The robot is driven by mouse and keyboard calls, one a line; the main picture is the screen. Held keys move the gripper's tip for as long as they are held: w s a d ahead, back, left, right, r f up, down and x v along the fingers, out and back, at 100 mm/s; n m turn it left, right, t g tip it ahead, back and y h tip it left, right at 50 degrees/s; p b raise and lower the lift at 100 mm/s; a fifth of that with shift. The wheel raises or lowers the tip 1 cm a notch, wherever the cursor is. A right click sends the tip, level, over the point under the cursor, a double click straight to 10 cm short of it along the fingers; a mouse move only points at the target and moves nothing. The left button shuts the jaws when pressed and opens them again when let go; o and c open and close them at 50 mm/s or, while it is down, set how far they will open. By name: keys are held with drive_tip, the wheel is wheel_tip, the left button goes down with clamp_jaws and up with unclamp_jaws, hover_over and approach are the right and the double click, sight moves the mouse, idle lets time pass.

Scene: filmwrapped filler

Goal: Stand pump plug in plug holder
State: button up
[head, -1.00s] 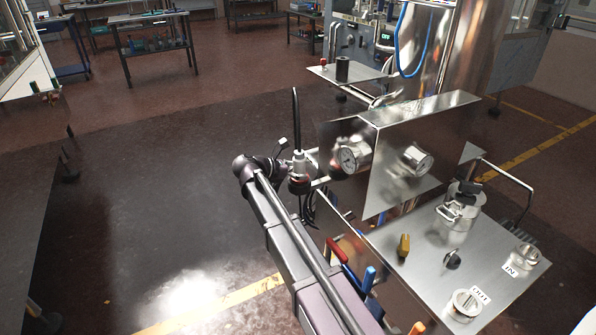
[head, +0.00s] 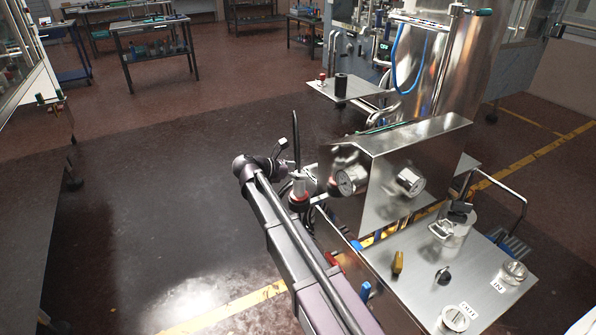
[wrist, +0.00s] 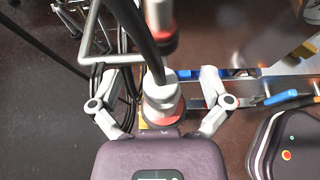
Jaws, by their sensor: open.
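My gripper (head: 306,187) is at the end of my outstretched arm, left of the steel pump cabinet in the head view. On the steel worktop lie a small brass-coloured piece (head: 398,262) and a black knob-like piece (head: 443,275). Two round steel fittings stand there, one at the front (head: 455,319) and one at the right (head: 514,272), each beside a label. I cannot tell which piece is the pump plug or which is its holder.
The cabinet with two gauges (head: 352,180) rises between my gripper and the worktop. A lidded steel pot (head: 452,232) stands behind the fittings. A side shelf (head: 372,88) carries a black cylinder (head: 341,86) and a red-topped item. The floor at left is clear.

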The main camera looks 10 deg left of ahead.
drive_tip(key=shift+r+p, duration=0.45)
drive_tip(key=shift+r, duration=0.25)
